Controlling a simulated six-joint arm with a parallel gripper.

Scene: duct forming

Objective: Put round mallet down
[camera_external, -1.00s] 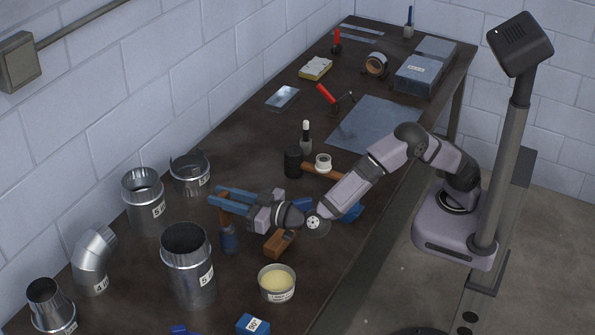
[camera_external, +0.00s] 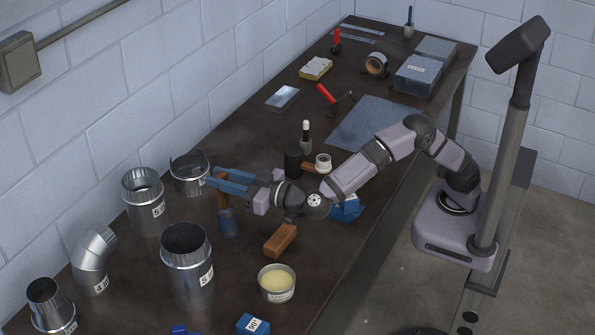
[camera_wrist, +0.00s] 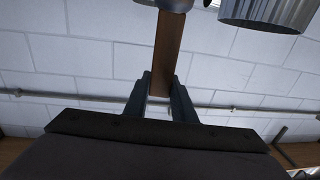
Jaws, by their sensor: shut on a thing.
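My gripper (camera_external: 224,182) is shut on the wooden handle of the round mallet (camera_external: 227,222). The mallet hangs upright with its blue-grey head downward, among the sheet-metal pieces. In the external view I cannot tell whether the head touches the table (camera_external: 205,140). In the wrist view the brown handle (camera_wrist: 168,45) stands between my gripper's two fingers (camera_wrist: 160,88), and only part of the head (camera_wrist: 172,4) shows at the top edge. Another mallet with a black head (camera_external: 293,163) and a wooden handle is near the middle of the table, partly hidden by my arm.
A brown block (camera_external: 280,240) and a round tin (camera_external: 277,284) lie in front. Bare table shows between the mallet and the block.

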